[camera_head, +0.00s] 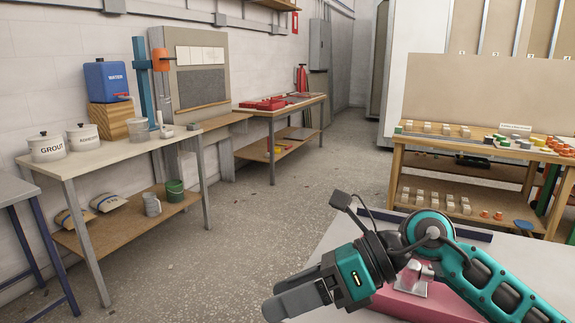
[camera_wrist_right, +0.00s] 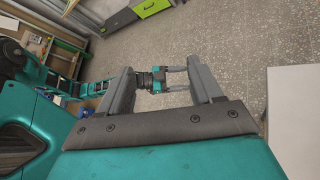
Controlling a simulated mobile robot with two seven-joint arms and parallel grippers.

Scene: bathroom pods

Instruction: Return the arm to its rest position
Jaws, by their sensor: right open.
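My right arm comes in from the right in the head view, above a light grey table top (camera_head: 345,237). Its gripper (camera_head: 275,302) points left, with nothing seen between the grey fingers. In the right wrist view the same gripper (camera_wrist_right: 162,72) has its fingers wide apart and empty. Beyond them, my other arm shows, with the left gripper (camera_wrist_right: 186,78) small and its two fingers apart. The left arm is out of the head view.
A pink block (camera_head: 410,304) with a metal piece lies under my right arm. A wooden bench (camera_head: 393,178) with small blocks stands behind. A white-topped table (camera_head: 110,153) with pots stands at left. Speckled floor (camera_head: 240,230) between them is clear.

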